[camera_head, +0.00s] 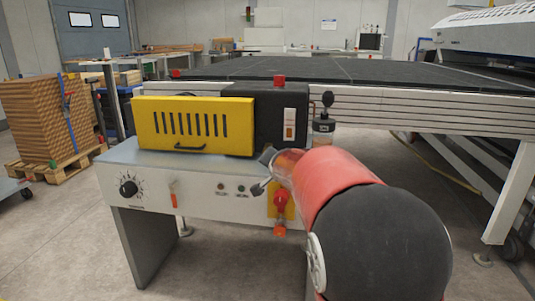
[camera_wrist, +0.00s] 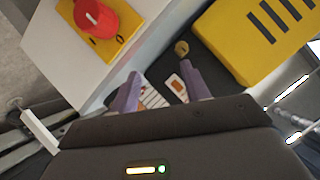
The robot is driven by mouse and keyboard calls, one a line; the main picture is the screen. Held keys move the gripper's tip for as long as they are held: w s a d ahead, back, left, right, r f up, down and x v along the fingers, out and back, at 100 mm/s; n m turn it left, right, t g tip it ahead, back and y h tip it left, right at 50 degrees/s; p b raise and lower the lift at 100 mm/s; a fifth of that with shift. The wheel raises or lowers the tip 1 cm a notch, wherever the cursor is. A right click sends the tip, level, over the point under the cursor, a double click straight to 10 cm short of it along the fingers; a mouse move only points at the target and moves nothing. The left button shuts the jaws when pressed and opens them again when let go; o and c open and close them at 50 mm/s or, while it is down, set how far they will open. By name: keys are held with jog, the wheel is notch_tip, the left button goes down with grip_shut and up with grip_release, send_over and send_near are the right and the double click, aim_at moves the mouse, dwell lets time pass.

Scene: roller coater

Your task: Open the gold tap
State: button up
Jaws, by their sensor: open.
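The gold tap (camera_wrist: 182,48) is a small round brass-coloured piece in the wrist view, on the machine between the yellow guard and the pale cabinet. I cannot make it out in the head view, where my arm covers that area. My gripper (camera_wrist: 160,72) is open, with nothing between its fingers. The tap lies just beyond the right fingertip, off the middle of the jaws; I cannot tell whether they touch. In the head view my gripper (camera_head: 263,173) is at the front right of the machine, by the black housing.
A red rotary switch (camera_wrist: 97,18) on a yellow plate is close by. The yellow slotted guard (camera_head: 194,126) and black housing (camera_head: 268,118) stand on the grey cabinet (camera_head: 185,190). A black dial (camera_head: 128,187) is at its left. A long conveyor table (camera_head: 420,108) runs behind.

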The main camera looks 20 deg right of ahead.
jog(key=shift+m+t, duration=0.3)
jog(key=shift+t, duration=0.5)
jog(key=w, duration=0.7)
jog(key=shift+a+r, duration=0.2)
jog(key=shift+r, duration=0.05)
jog(key=p+x, duration=0.2)
jog(key=x, duration=0.5)
jog(key=shift+d, duration=0.15)
